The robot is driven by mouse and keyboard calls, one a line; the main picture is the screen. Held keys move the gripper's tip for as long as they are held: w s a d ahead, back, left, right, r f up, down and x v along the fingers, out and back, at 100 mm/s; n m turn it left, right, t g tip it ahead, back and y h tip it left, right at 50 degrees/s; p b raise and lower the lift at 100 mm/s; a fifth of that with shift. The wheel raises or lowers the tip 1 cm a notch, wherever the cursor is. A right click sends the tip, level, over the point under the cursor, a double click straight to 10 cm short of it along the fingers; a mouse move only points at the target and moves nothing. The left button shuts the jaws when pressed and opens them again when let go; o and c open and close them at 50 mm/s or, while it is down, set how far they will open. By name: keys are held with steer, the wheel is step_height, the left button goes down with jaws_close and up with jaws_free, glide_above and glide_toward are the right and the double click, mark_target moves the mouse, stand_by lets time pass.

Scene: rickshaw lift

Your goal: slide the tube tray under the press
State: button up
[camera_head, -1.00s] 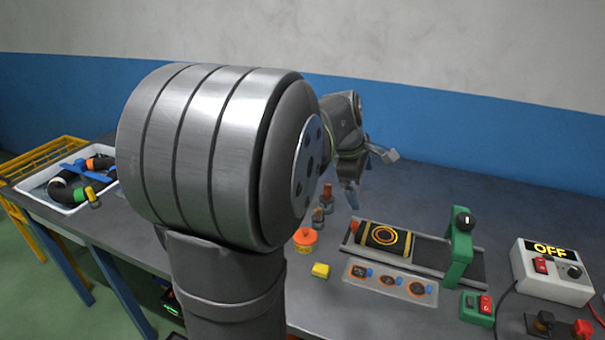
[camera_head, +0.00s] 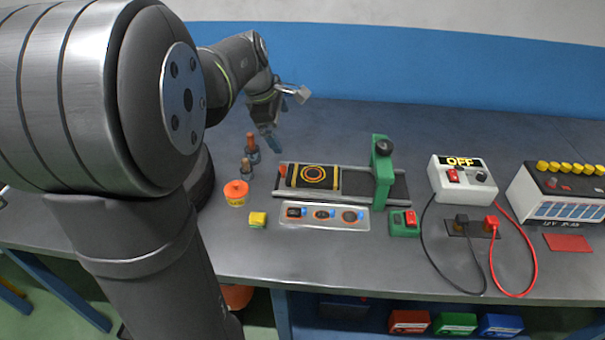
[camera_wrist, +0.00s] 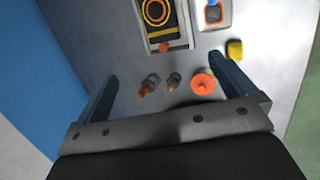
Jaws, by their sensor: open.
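The tube tray (camera_head: 314,177) looks like a flat black carrier with yellow edges and orange rings on top. It lies on the left part of a grey rail (camera_head: 357,197), with an orange-red knob (camera_head: 283,170) at its left end. The press (camera_head: 383,178) is a green arch with a black knob, standing across the rail to the right of the tray, with bare rail between them. My gripper (camera_head: 272,143) is open and empty above the table, behind and left of the tray. In the wrist view the tray (camera_wrist: 157,14) is ahead of the open fingers (camera_wrist: 165,70).
Two small bottles (camera_head: 252,148) (camera_head: 246,171), an orange tub (camera_head: 236,192) and a yellow block (camera_head: 258,219) stand left of the rail. A green switch box (camera_head: 404,223) and a white OFF box (camera_head: 463,177) with cables are at right.

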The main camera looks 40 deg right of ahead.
stand_by(0.3)
steer(key=c, duration=0.3)
steer(key=w, duration=0.1)
steer(key=w+f+n, duration=0.1)
steer(key=w, duration=0.1)
steer(key=w+n+g, duration=0.1)
steer(key=shift+w+a+f, duration=0.1)
steer(key=shift+w+f, duration=0.1)
steer(key=shift+f, duration=0.15)
steer(key=c, duration=1.1)
steer(key=w, duration=0.1)
steer(key=w+f+n+g, duration=0.1)
steer(key=w, duration=0.1)
steer(key=w+f+n, duration=0.1)
steer(key=shift+w+a+f+g, duration=0.1)
steer(key=shift+w+a+g, duration=0.2)
steer(key=shift+w+a, duration=0.1)
steer(key=shift+c, duration=0.7)
steer(key=n, duration=0.1)
glide_toward(283, 167)
steer(key=x, duration=0.8)
steer(key=shift+d+f, duration=0.1)
steer(key=shift+f, duration=0.25)
jaws_close()
